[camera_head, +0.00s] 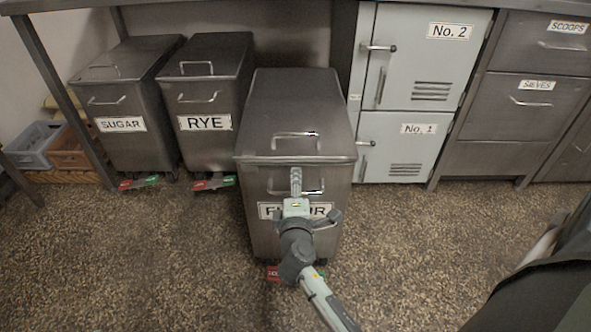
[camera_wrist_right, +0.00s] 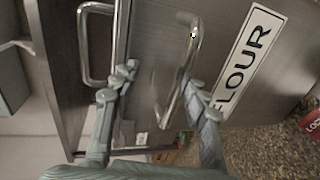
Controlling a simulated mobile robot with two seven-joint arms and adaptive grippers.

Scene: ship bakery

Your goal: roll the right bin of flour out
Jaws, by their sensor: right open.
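The flour bin (camera_head: 295,110) is a dark steel bin with a lid, standing forward of the two bins to its left. Its front handle (camera_head: 312,190) sits above the FLOUR label (camera_head: 265,211), which my right gripper partly covers. My right gripper (camera_head: 296,178) is open at the front handle. In the right wrist view the handle bar (camera_wrist_right: 168,105) appears between the open fingers (camera_wrist_right: 157,78), nearer the right one; I cannot tell whether they touch. Red (camera_head: 273,273) and green pedals show at the bin's foot. My left gripper is not in view.
The rye bin (camera_head: 215,100) and sugar bin (camera_head: 130,110) stand to the left under the counter. Pale lockers (camera_head: 420,85) and steel drawers (camera_head: 520,105) are to the right. Crates (camera_head: 40,145) lie at far left. The speckled floor (camera_head: 140,260) in front is open.

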